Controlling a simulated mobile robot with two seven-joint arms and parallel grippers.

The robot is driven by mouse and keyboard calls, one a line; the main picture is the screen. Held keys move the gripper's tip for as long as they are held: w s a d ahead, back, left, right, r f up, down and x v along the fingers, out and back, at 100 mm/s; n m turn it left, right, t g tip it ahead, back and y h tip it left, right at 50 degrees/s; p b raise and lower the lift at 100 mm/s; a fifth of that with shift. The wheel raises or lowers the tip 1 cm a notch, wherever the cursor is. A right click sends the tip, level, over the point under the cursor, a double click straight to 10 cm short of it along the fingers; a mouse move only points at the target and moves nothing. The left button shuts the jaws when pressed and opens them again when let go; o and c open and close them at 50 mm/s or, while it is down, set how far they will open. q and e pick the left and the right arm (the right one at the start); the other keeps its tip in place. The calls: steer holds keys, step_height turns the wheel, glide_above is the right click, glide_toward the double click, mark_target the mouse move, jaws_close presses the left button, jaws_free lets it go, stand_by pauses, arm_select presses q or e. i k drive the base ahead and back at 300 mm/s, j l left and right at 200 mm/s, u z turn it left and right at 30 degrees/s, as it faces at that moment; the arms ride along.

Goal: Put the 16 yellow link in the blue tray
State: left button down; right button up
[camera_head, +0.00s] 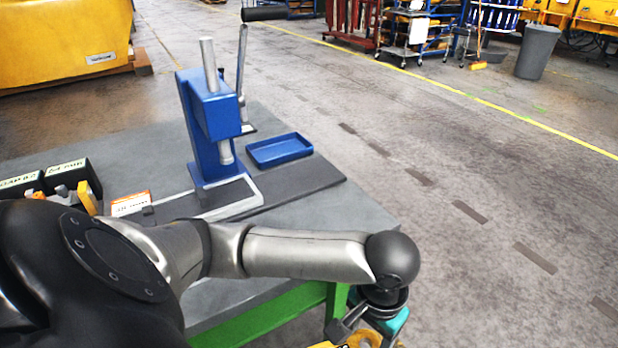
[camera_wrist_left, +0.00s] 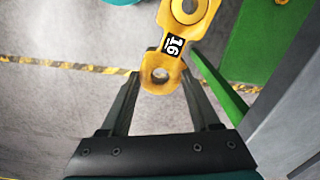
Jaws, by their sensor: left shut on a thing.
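The yellow link with a black "16" label (camera_wrist_left: 174,46) is between the fingers of my left gripper (camera_wrist_left: 162,76) in the left wrist view. The fingers are shut on the link near its lower eye, and the other eye extends upward. In the head view my left gripper (camera_head: 350,332) is low at the bottom edge, off the table's front right corner, with part of the yellow link showing and the rest cut off. The empty blue tray (camera_head: 280,149) lies on the table beside the blue press, well behind the gripper. My right gripper is not in view.
A blue lever press (camera_head: 212,125) stands left of the tray on the grey table (camera_head: 345,215). Black labelled bins (camera_head: 70,176) and an orange-white box (camera_head: 130,203) are at the left. My left arm crosses the table's front. Green table framing (camera_wrist_left: 257,45) is near the gripper.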

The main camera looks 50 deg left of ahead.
mark_target(279, 152)
steer(key=i+z, duration=0.2)
steer(key=i, duration=0.95)
steer(key=i+j+u, duration=0.15)
steer(key=i+u, duration=0.7)
steer(key=i+l+u, duration=0.15)
steer(key=i+u, duration=0.15)
steer(key=u, duration=0.15)
steer(key=i+u, duration=0.6)
steer(key=u, duration=0.15)
steer(key=i+l+u, duration=0.1)
steer(key=i+u, duration=0.15)
steer(key=u, duration=0.15)
